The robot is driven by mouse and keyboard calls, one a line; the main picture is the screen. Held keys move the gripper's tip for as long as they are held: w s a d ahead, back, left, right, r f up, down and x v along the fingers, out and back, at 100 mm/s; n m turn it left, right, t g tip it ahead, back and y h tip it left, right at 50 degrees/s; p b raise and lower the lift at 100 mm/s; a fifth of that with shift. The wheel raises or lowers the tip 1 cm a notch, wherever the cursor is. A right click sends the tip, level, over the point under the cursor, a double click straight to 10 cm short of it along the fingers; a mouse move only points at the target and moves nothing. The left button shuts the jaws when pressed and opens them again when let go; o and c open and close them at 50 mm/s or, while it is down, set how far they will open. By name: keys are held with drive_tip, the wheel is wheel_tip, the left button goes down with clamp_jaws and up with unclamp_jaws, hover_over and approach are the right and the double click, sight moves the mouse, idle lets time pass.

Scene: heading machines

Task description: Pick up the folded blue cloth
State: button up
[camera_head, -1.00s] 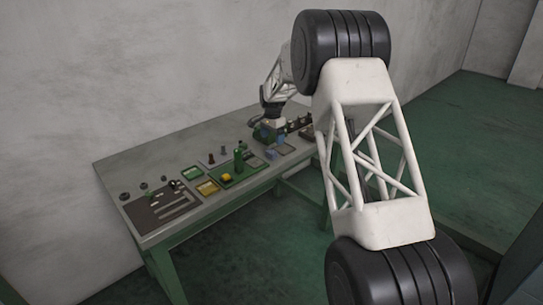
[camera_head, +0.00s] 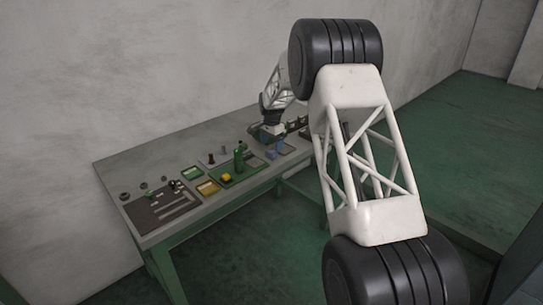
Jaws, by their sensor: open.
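A small blue item (camera_head: 271,155) lies on the workbench (camera_head: 135,163), near its front edge and right of the green board. It looks like the folded blue cloth, but it is too small to make out folds. Another bluish patch (camera_head: 281,145) shows just behind and right of it; I cannot tell what it is. My gripper (camera_head: 268,134) is low over the right part of the bench, behind the blue item and apart from it in the picture. It is open, its fingers small and dark. My arm hides the bench's right end.
Left of the gripper, a green board (camera_head: 240,171) bears a green upright part and a yellow piece. Green (camera_head: 192,173) and yellow (camera_head: 207,188) trays and a dark tool panel (camera_head: 162,207) lie further left. Dark cylindrical parts (camera_head: 297,124) stand at right.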

sight(271, 151)
drive_tip(key=shift+f, duration=0.1)
drive_tip(key=shift+w+f, duration=0.1)
drive_tip(key=shift+f, duration=2.45)
drive_tip(key=shift+c, duration=0.2)
drive_tip(key=c, duration=1)
drive_tip(key=shift+r, duration=0.15)
drive_tip(key=shift+c, duration=0.2)
drive_tip(key=shift+r, duration=0.7)
wheel_tip(271, 151, up, 2)
drive_tip(key=shift+r, duration=0.1)
drive_tip(key=s+d+r, duration=0.1)
drive_tip(key=s+d, duration=0.2)
drive_tip(key=s, duration=1.2)
drive_tip(key=shift+s, duration=0.35)
